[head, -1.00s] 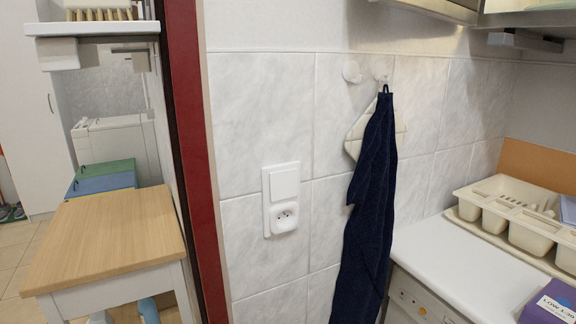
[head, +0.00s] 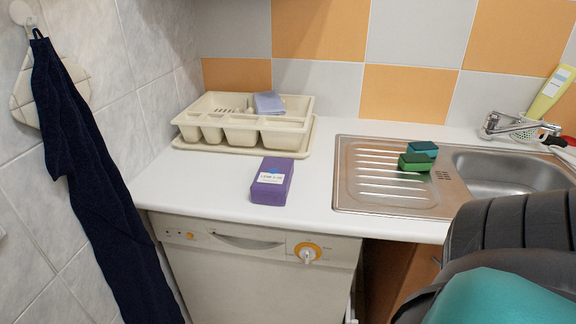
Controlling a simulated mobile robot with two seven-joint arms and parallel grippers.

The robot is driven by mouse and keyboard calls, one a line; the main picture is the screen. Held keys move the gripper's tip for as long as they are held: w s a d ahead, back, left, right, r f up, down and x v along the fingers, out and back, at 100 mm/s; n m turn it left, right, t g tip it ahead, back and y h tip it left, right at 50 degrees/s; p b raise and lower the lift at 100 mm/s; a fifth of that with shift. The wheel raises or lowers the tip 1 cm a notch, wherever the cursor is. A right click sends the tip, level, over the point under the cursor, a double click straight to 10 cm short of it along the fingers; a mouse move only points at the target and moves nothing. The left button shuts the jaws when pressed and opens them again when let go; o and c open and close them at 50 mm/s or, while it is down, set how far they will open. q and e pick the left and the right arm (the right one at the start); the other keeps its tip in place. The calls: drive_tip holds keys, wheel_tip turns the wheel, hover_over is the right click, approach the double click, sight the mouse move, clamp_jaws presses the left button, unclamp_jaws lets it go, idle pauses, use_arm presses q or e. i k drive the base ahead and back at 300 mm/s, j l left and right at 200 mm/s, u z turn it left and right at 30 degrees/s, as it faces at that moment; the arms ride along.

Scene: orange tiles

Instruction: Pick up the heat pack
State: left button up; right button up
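A purple block with a white label (head: 272,181) lies on the white worktop (head: 222,190) in the head view, between the dish rack and the sink. It is the likeliest heat pack, but its label is too small to read for certain. Its top and front show, and nothing touches it. Neither of my grippers is in view.
A cream dish rack (head: 189,131) with a blue cloth (head: 269,103) stands behind. A steel sink (head: 384,203) with green sponges (head: 414,162) is at right. A dark towel (head: 88,180) hangs left. A large grey and teal shape fills the lower right. The worktop around the block is clear.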

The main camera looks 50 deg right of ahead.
sight(271, 185)
drive_tip(key=z, duration=1.35)
